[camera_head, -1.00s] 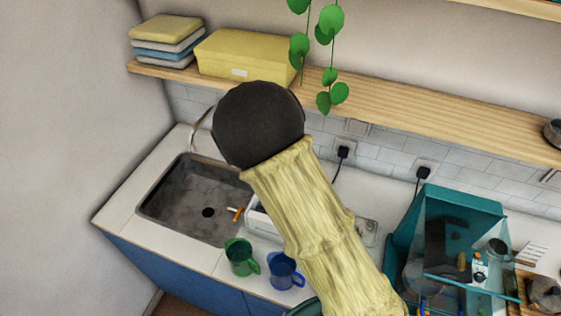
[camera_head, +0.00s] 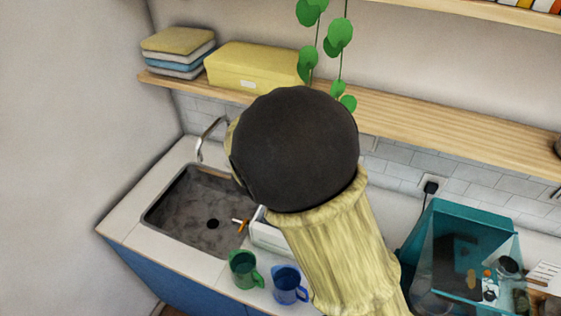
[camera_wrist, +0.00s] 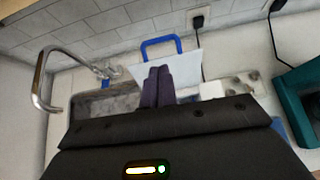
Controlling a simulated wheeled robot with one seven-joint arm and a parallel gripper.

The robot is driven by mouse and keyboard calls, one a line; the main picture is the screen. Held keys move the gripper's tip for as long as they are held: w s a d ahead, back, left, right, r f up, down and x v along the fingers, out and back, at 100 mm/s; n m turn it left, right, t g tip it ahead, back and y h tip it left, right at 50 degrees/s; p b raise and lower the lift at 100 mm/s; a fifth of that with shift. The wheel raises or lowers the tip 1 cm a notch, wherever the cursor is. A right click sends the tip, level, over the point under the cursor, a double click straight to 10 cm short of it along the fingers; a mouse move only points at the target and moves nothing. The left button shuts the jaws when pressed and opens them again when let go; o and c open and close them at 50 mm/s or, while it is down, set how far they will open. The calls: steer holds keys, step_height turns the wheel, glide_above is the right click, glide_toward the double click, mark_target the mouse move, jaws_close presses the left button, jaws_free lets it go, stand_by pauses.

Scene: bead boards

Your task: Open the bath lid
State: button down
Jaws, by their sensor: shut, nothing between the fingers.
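A pale panel (camera_wrist: 185,72) with a blue arched handle (camera_wrist: 160,46) shows in the wrist view; it looks like the bath lid. My gripper (camera_wrist: 158,72) is shut and empty, its dark fingers in front of the panel and below the handle in the picture. I cannot tell whether the fingers touch the panel or how far the lid is open. In the head view a white box (camera_head: 266,236), probably the bath, shows beside the sink, mostly hidden behind my arm. My gripper is hidden there too.
The sink (camera_head: 195,205) with its tap (camera_head: 208,135) lies left of the white box. A green mug (camera_head: 243,268) and a blue mug (camera_head: 287,283) stand at the front. A teal see-through case (camera_head: 465,250) is to the right. A wooden shelf (camera_head: 430,115) runs above.

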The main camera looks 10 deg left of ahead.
steer(key=v, duration=0.4)
steer(key=shift+w+r, duration=0.2)
